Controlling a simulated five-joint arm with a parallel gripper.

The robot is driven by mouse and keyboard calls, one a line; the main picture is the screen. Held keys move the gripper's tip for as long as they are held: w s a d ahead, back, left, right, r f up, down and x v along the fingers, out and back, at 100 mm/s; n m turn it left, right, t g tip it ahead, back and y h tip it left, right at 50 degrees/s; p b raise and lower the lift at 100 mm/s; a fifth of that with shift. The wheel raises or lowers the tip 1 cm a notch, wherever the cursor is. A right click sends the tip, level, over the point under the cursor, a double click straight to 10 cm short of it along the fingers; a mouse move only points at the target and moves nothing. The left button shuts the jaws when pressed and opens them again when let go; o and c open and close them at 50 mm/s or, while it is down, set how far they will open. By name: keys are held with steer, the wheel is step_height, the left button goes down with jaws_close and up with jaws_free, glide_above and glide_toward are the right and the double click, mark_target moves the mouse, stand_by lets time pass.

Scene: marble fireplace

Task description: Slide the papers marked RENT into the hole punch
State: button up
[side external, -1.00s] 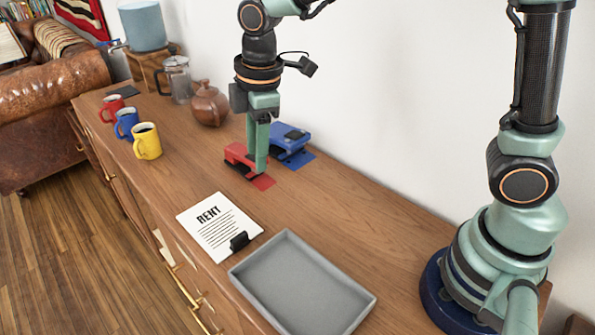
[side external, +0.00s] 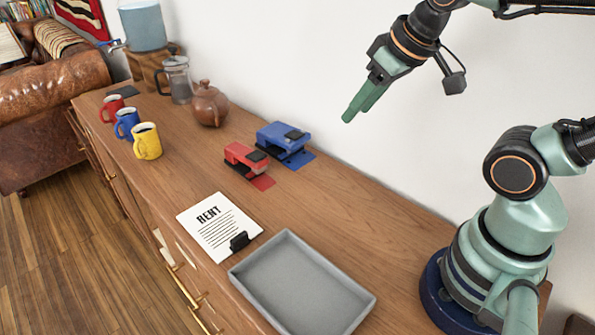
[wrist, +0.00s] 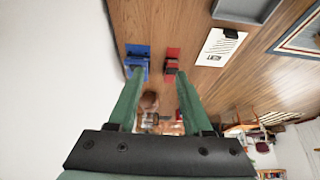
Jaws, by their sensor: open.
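The papers marked RENT (side external: 207,222) lie flat on the wooden counter, with a black clip (side external: 239,241) on their edge nearest the tray. They also show in the wrist view (wrist: 213,52). A red hole punch (side external: 245,157) stands farther back on the counter, with a red flat piece at its right end. A larger blue hole punch (side external: 283,137) stands behind it, nearer the wall. Both punches show between and beyond my fingers in the wrist view. My gripper (side external: 354,112) is open and empty, raised in the air to the right of the punches and well above the counter.
A grey tray (side external: 361,297) lies in front of the papers. Red (side external: 112,109), blue (side external: 126,124) and yellow (side external: 147,143) mugs line the far left edge. A brown teapot (side external: 209,105) and a glass press (side external: 177,80) stand behind. The counter between papers and punches is clear.

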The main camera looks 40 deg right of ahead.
steer(key=m+g, duration=0.6)
steer(key=m, duration=1.2)
glide_above(238, 236)
step_height(238, 236, down, 11)
steer(key=f, duration=0.6)
steer(key=shift+s+a, duration=0.1)
steer(key=shift+a, duration=0.1)
steer(key=shift+d+f, duration=0.15)
steer(key=shift+f, duration=1.4)
steer(key=shift+d+f, duration=0.1)
steer(key=shift+f, duration=1.4)
jaws_close()
